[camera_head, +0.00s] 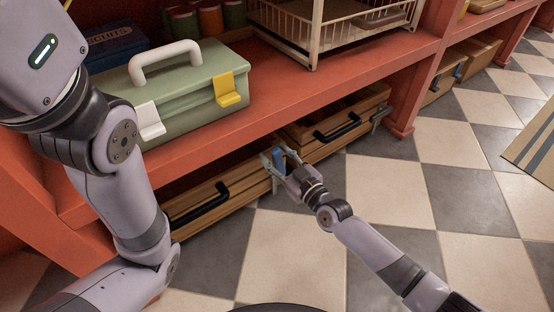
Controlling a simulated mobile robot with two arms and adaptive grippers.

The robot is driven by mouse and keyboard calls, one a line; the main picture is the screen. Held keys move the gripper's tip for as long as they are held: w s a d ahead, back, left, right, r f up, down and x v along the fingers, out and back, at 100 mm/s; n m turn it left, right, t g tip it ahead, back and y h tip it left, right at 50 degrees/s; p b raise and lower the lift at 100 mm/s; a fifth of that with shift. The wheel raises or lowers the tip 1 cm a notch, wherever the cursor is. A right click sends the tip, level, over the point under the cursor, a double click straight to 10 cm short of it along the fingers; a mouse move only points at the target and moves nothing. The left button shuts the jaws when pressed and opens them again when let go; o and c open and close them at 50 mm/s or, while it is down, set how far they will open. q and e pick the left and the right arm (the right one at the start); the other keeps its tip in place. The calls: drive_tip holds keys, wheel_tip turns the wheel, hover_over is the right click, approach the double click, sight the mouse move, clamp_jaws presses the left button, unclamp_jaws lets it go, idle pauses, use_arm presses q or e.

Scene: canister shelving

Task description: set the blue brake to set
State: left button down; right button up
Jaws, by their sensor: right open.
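The blue brake (278,156) is a small blue lever on a grey metal bracket at the front corner of a low wooden crate, under the red shelf. My right gripper (279,162) reaches in from the lower right and is open at the brake. Its fingers appear to lie on either side of the blue lever; whether they touch it I cannot tell. The gripper hides part of the bracket. My left arm (130,190) crosses the left side of the view, but its gripper is out of view.
Wooden crates with black handles (200,203) (338,132) sit under the red shelf (230,125). A green toolbox (185,100) and a white wire rack (290,32) stand on it. A red post (410,110) stands to the right.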

clamp_jaws()
idle(0.6)
idle(0.3)
